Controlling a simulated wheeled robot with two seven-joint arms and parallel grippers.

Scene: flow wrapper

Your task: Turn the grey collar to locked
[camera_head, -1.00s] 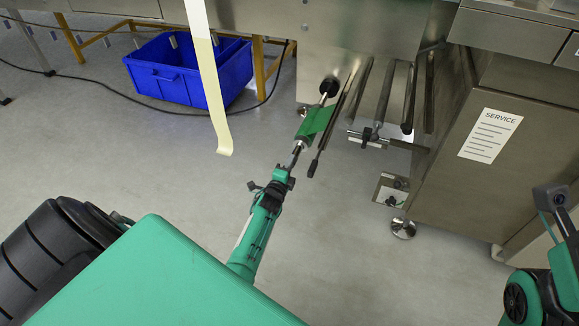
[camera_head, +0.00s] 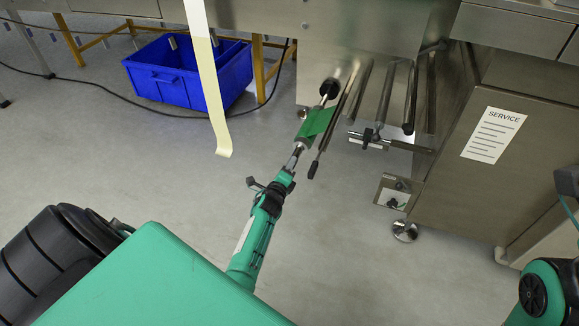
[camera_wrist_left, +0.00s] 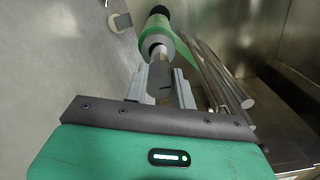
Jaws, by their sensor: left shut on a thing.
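A spindle with a green film roll (camera_head: 316,122) sticks out from the machine's steel face, and the roll also shows in the left wrist view (camera_wrist_left: 157,28). The grey collar (camera_head: 302,144) is at the near end of the spindle; in the left wrist view the grey end (camera_wrist_left: 158,46) sits just beyond the fingers. My left gripper (camera_head: 294,159) reaches the spindle's near end and is shut on it, with its two fingers (camera_wrist_left: 160,83) on either side of the grey part. The fingers hide part of the collar, and its marking cannot be read. My right gripper is not in view; only green arm parts show at the right edge.
Several metal rollers (camera_head: 386,92) stand right of the spindle, with a dark-tipped bar (camera_head: 313,170) close beside it. A pale film strip (camera_head: 212,85) hangs at left. A blue crate (camera_head: 172,78) is behind. A steel cabinet (camera_head: 470,190) stands right.

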